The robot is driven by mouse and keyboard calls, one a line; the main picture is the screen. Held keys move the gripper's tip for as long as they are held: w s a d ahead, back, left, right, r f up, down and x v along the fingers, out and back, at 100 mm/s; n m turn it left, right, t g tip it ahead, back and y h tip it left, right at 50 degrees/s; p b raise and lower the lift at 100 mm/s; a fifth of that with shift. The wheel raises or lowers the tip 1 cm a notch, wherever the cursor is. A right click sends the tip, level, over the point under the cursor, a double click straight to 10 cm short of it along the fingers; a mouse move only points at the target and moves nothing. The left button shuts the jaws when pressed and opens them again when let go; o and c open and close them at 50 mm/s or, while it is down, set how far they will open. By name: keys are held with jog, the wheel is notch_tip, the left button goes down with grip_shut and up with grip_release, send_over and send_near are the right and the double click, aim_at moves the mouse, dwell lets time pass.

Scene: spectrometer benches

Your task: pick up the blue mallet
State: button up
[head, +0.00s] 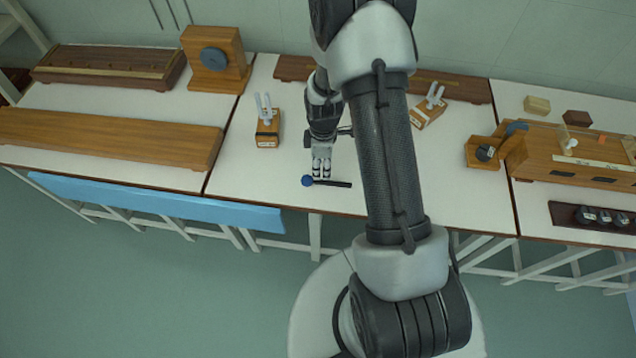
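The blue mallet lies on the white bench top near its front edge, with a round blue head (307,181) at the left and a thin dark handle (338,184) running to the right. My gripper (321,178) points down at the mallet, right beside the blue head and over the start of the handle. Its pale fingertips appear to be at or just above the handle. The fingers are too small to show whether they are open, or shut on the handle. My arm hides part of the bench to the right.
Two tuning forks on wooden boxes stand left (267,130) and right (428,108) of my arm. A wooden block with a dark disc (215,58) stands at the back left. A long wooden box (110,138) lies left. A wooden apparatus (560,150) stands right.

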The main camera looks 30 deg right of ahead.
aim_at(323, 181)
notch_tip(323, 181, down, 9)
jog(key=b, duration=0.3)
jog(key=shift+w+d+r, duration=0.1)
jog(key=shift+d+r, duration=0.05)
jog(key=shift+r, duration=0.1)
jog(key=shift+c, duration=0.2)
grip_shut()
